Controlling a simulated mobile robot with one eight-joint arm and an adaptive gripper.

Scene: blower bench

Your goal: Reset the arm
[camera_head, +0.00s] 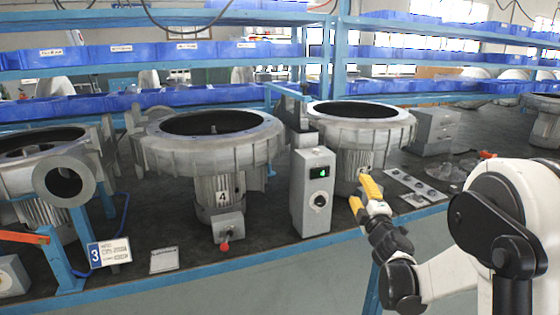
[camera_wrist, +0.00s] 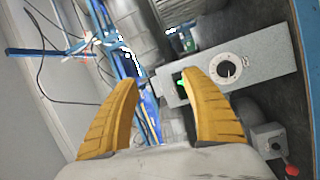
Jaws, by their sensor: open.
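My gripper (camera_head: 363,194) has yellow fingers and hangs in front of the bench edge, right of the grey control box (camera_head: 312,192). In the wrist view my gripper (camera_wrist: 158,95) is open, with a clear gap between its fingers and nothing held. The control box (camera_wrist: 240,72) shows there just beyond the right finger, with its round dial and a green display. I cannot tell how far the fingertips are from the box.
A grey blower housing (camera_head: 210,140) with a red-knobbed small box (camera_head: 228,228) stands left of the control box. Another blower (camera_head: 360,127) stands behind my gripper. Flat parts (camera_head: 415,187) lie on the bench to the right. Blue shelving (camera_head: 340,60) runs behind. The floor in front is clear.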

